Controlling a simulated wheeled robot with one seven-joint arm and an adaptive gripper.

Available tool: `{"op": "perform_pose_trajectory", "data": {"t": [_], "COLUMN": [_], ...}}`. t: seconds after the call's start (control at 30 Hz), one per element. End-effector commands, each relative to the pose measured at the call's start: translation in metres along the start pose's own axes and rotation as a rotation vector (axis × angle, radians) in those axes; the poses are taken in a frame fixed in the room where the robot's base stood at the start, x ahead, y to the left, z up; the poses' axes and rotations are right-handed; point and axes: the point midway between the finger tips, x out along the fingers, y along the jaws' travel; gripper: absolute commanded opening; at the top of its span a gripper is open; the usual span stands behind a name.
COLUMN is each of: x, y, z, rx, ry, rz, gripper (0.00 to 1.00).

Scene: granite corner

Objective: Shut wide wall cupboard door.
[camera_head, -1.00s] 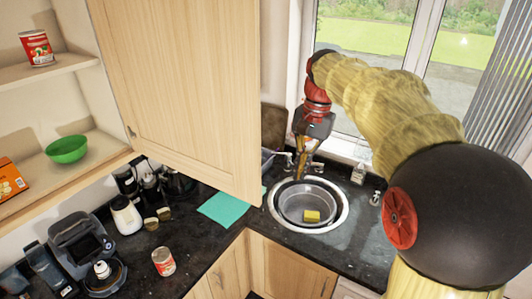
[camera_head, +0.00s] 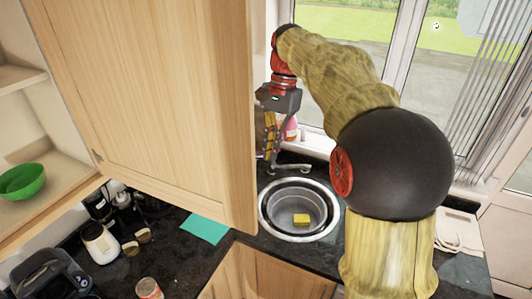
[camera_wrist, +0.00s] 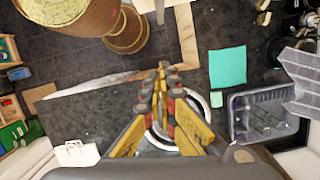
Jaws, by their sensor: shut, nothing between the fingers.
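The wide wall cupboard door (camera_head: 150,95) is pale wood and stands open, its face filling the left half of the head view. The open cupboard (camera_head: 70,195) shows its shelves to the left of the door. My gripper (camera_head: 271,168) is shut and empty, pointing down above the far side of the sink. In the head view it is just right of the door's free edge, and I see no contact. In the wrist view the closed fingertips (camera_wrist: 163,68) appear over the sink and worktop. I cannot pick out the door there.
A green bowl (camera_head: 22,181) sits in the cupboard. Below are a teal cloth (camera_head: 205,228), a white kettle (camera_head: 101,244) and a can (camera_head: 149,289). The sink (camera_head: 329,226) holds a yellow sponge (camera_head: 301,219). A dish rack (camera_wrist: 262,122) shows in the wrist view. The window is behind my arm.

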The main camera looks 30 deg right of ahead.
Motion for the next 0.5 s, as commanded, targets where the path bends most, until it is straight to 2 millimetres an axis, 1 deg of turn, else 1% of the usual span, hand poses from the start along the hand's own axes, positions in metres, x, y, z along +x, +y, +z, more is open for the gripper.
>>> {"op": "perform_pose_trajectory", "data": {"t": [0.1,0.4,0.5], "x": [0.023,0.080,0.081], "y": [0.001,0.001,0.000], "z": [0.001,0.001,0.018], "rx": [-0.001,-0.001,-0.005], "ry": [-0.003,-0.001,0.002], "rz": [0.003,0.001,0.000], "gripper": [0.00,0.00,0.00]}}
